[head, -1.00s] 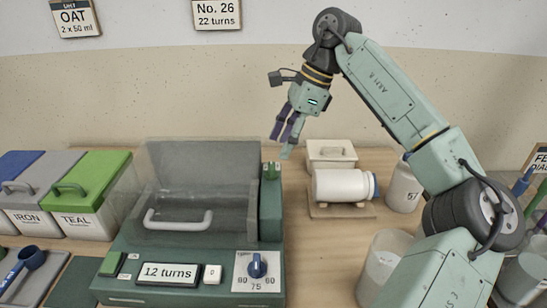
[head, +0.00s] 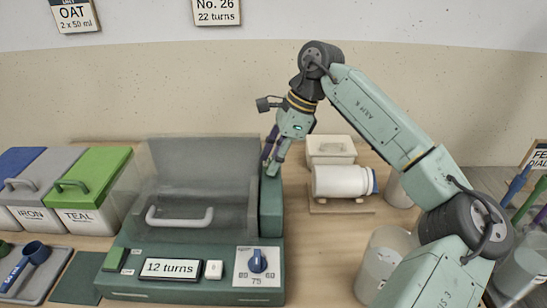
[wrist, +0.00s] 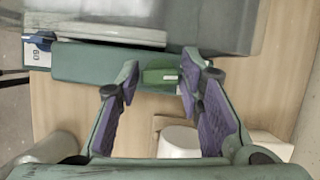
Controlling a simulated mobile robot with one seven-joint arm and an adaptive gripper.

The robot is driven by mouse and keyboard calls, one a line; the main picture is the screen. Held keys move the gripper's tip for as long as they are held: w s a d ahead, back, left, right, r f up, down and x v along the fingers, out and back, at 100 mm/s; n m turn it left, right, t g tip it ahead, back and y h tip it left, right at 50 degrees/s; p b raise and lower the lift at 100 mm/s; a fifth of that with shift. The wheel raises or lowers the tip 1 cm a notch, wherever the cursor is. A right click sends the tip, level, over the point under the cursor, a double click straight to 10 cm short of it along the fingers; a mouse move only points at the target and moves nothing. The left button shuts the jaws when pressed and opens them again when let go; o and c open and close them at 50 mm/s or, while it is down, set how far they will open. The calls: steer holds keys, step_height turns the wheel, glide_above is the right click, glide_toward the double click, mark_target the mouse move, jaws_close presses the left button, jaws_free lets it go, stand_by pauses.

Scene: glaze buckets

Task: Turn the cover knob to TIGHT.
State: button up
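The cover knob (wrist: 160,76) is a small green bar with a pale mark, on the green column (head: 270,210) at the right of the machine's clear cover (head: 200,175). My gripper (head: 270,168) is right over the column top, pointing down, and hides the knob in the head view. In the wrist view my gripper (wrist: 160,66) is open, with one finger on each side of the knob. A narrow gap seems to show on both sides; contact is not clear. No TIGHT mark can be read in either view.
The machine's front has a "12 turns" display (head: 169,268) and a blue dial (head: 258,261). A white jar (head: 340,181) lies on a stand right of the column, with a white box (head: 330,149) behind. Lidded buckets (head: 95,185) stand at left.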

jaws_close()
steer(key=shift+f+b, duration=0.1)
steer(key=shift+b, duration=0.2)
steer(key=shift+f+m+t+b, duration=0.15)
steer(key=shift+m+t+b, duration=0.25)
steer(key=shift+m+b, duration=0.65)
steer(key=m+t+b, duration=0.1)
steer(key=m+b, duration=0.1)
steer(key=shift+s+m+b, duration=0.1)
steer(key=shift+m+b, duration=0.15)
steer(key=shift+b, duration=0.15)
steer(key=m+t+b, duration=0.1)
steer(key=m+b, duration=0.1)
steer(key=m+h+b, duration=0.1)
steer(key=m+b, duration=0.1)
steer(key=m, duration=0.1)
steer(key=shift+s+m+t, duration=0.1)
steer(key=shift+m+t, duration=0.2)
steer(key=shift+t, duration=0.1)
steer(key=shift+r+h+b, duration=0.2)
steer(key=shift+h+b, duration=0.1)
steer(key=shift+b, duration=0.05)
